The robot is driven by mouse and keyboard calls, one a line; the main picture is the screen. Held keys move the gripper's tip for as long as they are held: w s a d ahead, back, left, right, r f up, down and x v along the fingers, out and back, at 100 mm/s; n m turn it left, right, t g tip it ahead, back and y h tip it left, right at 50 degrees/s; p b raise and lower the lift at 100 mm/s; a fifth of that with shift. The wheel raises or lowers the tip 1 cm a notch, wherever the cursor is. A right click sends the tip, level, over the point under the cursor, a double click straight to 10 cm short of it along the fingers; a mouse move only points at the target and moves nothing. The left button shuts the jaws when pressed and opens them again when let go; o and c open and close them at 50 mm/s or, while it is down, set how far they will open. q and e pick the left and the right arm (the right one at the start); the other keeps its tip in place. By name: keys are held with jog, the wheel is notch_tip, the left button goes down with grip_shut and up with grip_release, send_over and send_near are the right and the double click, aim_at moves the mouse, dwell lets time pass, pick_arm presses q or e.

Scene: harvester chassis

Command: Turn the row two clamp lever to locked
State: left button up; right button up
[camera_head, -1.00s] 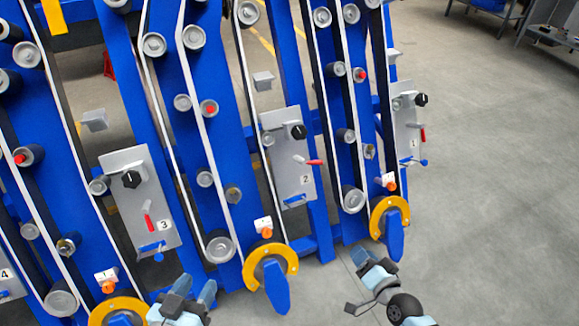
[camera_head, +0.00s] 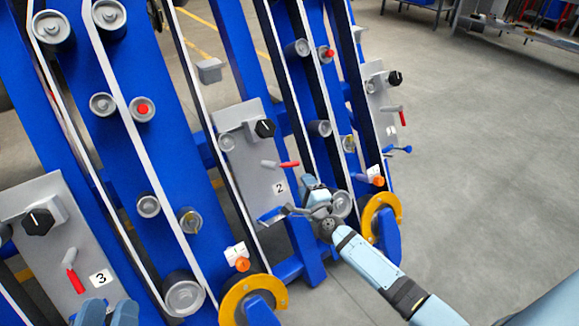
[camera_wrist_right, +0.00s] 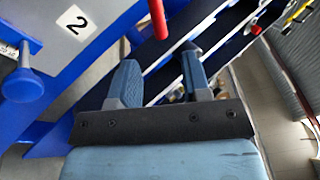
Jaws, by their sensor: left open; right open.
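The row two panel (camera_head: 243,190) is a grey plate labelled 2, with a black knob (camera_head: 264,128) near its top. Below the knob, a red-handled lever (camera_head: 289,164) points sideways to the right. A blue-ended lever (camera_head: 270,215) sits at the plate's lower edge. I cannot tell for certain which lever is the clamp. My right gripper (camera_head: 314,184) is open and empty, just below and right of the red handle, apart from it. In the right wrist view, the red handle (camera_wrist_right: 158,18) appears beyond the open fingers (camera_wrist_right: 161,70). My left gripper (camera_head: 106,310) is open at the bottom edge.
The row three panel (camera_head: 35,225) has its red lever (camera_head: 73,275) pointing down, as does row one's red lever (camera_head: 402,118). Rollers and white belts run between the blue beams. Yellow ring guards (camera_head: 238,297) stand at the bottom.

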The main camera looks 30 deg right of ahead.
aim_at(293, 164)
jog(key=w+b, duration=0.1)
jog(key=w, duration=0.6)
jog(key=w+d+b, duration=0.1)
jog(key=w, duration=0.2)
jog(key=shift+w+r+b, duration=0.1)
jog(key=shift+w+b, duration=0.05)
jog(key=shift+b, duration=0.15)
pick_arm(q)
jog(key=shift+g, duration=0.7)
jog(key=f, duration=0.4)
jog(key=shift+w+d+f, duration=0.2)
pick_arm(e)
grip_shut()
